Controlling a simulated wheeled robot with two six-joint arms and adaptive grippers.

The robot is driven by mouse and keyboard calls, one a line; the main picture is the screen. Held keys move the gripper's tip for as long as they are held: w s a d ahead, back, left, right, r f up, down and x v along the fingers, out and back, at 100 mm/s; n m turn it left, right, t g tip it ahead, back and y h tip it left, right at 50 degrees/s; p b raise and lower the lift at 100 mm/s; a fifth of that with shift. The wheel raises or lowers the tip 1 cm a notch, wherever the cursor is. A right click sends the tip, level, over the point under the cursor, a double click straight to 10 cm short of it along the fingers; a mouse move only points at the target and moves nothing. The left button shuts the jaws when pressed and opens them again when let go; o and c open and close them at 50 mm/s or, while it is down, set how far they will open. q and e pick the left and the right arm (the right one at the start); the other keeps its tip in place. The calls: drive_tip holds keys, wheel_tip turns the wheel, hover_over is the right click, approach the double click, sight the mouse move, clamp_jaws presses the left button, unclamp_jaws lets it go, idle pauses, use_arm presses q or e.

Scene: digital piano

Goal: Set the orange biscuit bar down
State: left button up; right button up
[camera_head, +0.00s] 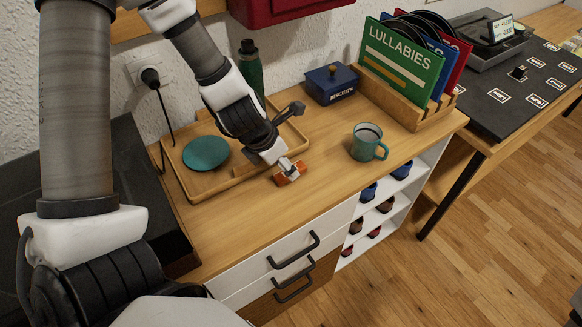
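The orange biscuit bar (283,179) is at the tip of my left gripper (289,168), by the front right corner of the wooden tray. The fingers appear closed around the bar and hide part of it. The bar is at or just above the wooden top (240,218); I cannot tell whether it touches it. My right gripper is not in view.
The wooden tray (204,191) holds a teal disc (206,153). A dark green bottle (250,68) stands behind. A blue biscuit box (331,84), a teal mug (367,145) and a wooden record rack (403,112) stand to the right. The top between tray and mug is clear.

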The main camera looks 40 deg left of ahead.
use_arm(q)
drive_tip(key=b+x, duration=0.1)
drive_tip(key=x, duration=0.1)
drive_tip(key=b+x, duration=0.1)
drive_tip(key=shift+a+f, duration=0.2)
drive_tip(key=shift+f, duration=0.2)
drive_tip(key=shift+w+d+f, duration=0.15)
drive_tip(key=shift+w, duration=0.1)
drive_tip(key=shift+w+d, duration=0.1)
drive_tip(key=c, duration=1)
drive_tip(key=shift+c, duration=0.6)
